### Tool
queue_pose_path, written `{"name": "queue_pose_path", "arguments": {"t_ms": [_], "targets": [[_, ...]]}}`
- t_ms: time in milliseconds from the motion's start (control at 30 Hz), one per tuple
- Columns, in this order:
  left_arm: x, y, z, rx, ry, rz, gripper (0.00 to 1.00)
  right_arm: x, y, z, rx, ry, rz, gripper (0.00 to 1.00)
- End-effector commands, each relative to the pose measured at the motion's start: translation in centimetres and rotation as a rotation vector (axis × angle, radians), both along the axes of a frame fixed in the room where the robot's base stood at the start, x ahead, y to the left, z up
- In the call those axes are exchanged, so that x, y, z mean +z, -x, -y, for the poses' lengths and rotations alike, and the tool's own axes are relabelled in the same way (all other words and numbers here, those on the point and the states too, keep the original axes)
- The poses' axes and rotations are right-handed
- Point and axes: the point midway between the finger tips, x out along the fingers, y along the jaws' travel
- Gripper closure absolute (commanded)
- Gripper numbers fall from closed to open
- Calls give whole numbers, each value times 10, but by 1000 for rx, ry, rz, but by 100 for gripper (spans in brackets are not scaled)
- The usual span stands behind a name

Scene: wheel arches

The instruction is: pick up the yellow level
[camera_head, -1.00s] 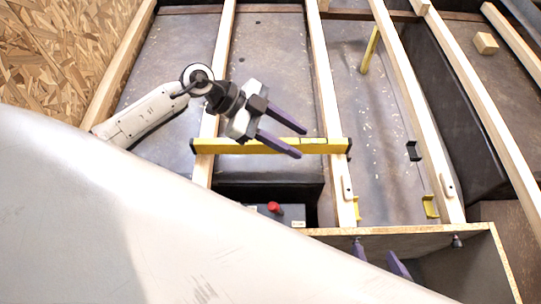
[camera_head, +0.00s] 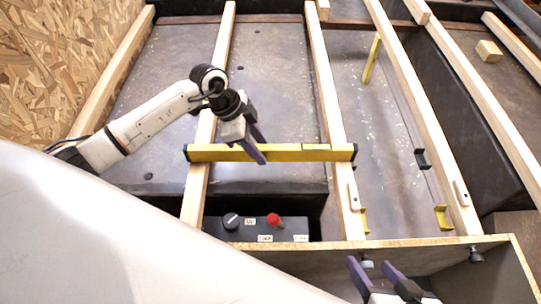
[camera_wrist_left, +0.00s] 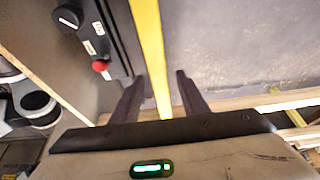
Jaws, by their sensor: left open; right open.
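The yellow level (camera_head: 285,152) is a long bar with dark end caps. It lies across two wooden battens in the head view. My left gripper (camera_head: 257,148) is at the level's middle, pointing down, with its purple fingers open. In the left wrist view the level (camera_wrist_left: 150,50) runs between the two spread fingers of the left gripper (camera_wrist_left: 158,92). Whether the fingers touch it, I cannot tell. My right gripper (camera_head: 382,275) is open and empty at the bottom of the head view, over the wooden box, away from the level.
A dark control box with a red knob (camera_head: 273,220) sits just in front of the level, between the battens. A wooden box (camera_head: 420,243) stands at front right. A yellow upright piece (camera_head: 371,60) and a small wood block (camera_head: 489,51) are farther back.

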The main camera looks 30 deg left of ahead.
Motion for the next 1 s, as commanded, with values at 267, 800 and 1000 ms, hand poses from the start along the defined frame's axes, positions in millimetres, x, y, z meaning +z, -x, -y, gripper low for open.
{"name": "queue_pose_path", "arguments": {"t_ms": [267,800,1000], "targets": [[-13,-3,5,0,-1,0,59,-4,0,-4,23,5,-19,44],[-12,-4,5,0,1,4,100,-4,0,-4,22,5,-18,44],[-5,-4,5,-1,2,5,100,0,-1,-3,20,5,-13,44]]}}
